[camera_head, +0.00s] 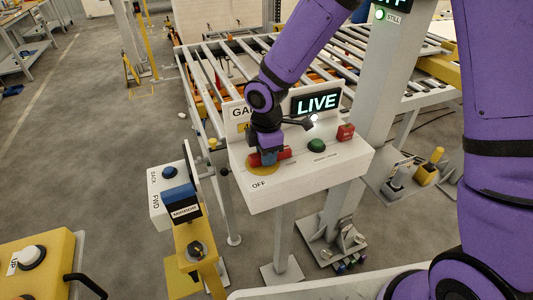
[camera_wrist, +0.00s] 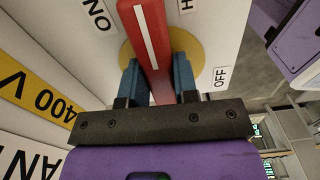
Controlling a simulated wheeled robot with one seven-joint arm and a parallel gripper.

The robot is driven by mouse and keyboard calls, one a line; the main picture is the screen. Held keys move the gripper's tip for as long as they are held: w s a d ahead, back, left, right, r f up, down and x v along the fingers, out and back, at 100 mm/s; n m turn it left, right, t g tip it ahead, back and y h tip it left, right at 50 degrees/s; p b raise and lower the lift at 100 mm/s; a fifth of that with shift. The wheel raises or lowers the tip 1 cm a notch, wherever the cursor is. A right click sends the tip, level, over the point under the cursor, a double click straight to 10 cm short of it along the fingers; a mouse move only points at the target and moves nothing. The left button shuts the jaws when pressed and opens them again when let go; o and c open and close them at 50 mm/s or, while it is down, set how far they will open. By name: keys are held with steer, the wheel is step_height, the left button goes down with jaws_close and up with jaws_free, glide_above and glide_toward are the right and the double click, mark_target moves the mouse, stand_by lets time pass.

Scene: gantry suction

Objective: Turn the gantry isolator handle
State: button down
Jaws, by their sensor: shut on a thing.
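The gantry isolator handle (camera_wrist: 150,35) is a red bar with a white stripe, set on a yellow disc (camera_wrist: 188,45) on a pale panel. In the wrist view my gripper (camera_wrist: 157,80) has its blue fingers on either side of the bar, shut on it. The OFF label (camera_wrist: 220,78) is right of the handle and the ON label (camera_wrist: 97,18) is to its left. A lit sign reads LIVE (camera_head: 316,103).
The white control box (camera_head: 310,175) also bears a green button (camera_head: 317,145) and a red block (camera_head: 346,132). A grey post (camera_head: 375,85) stands behind it, beside a roller conveyor (camera_head: 205,75). A second box with a blue switch (camera_head: 179,193) stands at front left.

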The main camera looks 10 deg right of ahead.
steer(key=shift+w+n, duration=0.1)
steer(key=shift+n, duration=0.3)
steer(key=c, duration=0.9)
jaws_free()
step_height(320, 180, up, 11)
steer(key=shift+f, duration=0.1)
